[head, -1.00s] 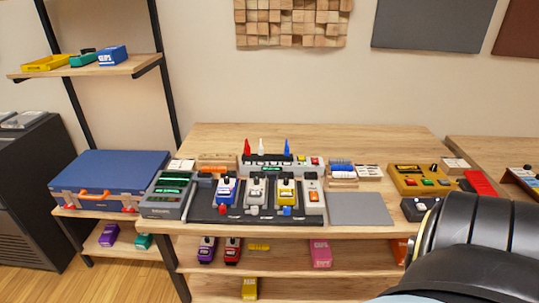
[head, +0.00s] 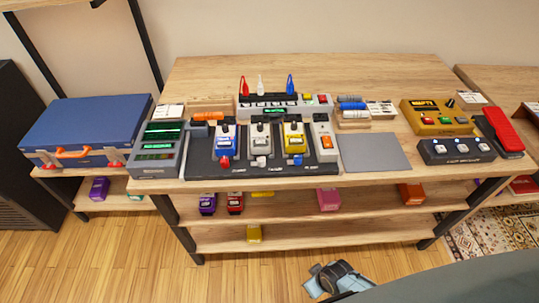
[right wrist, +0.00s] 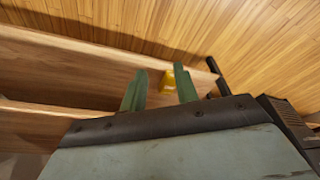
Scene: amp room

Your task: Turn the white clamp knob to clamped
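A small white knob (head: 261,161) sits at the front of the black pedalboard (head: 205,171), below the grey-white middle pedal (head: 261,136). A red knob (head: 224,162) is to its left and a blue knob (head: 297,160) to its right. The labels are too small to read, so I cannot tell its setting. My right gripper (right wrist: 160,69) shows in the right wrist view, its two green fingers apart with nothing held between them. It is near the shelves, away from the knob. My left gripper is not in view.
A power strip (head: 283,109) with red, white and blue upright pieces stands behind the pedals. A grey mat (head: 374,153) lies bare to the right. A yellow unit (head: 436,119) and a black pedal (head: 457,151) are farther right. A blue case (head: 85,125) is at the left.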

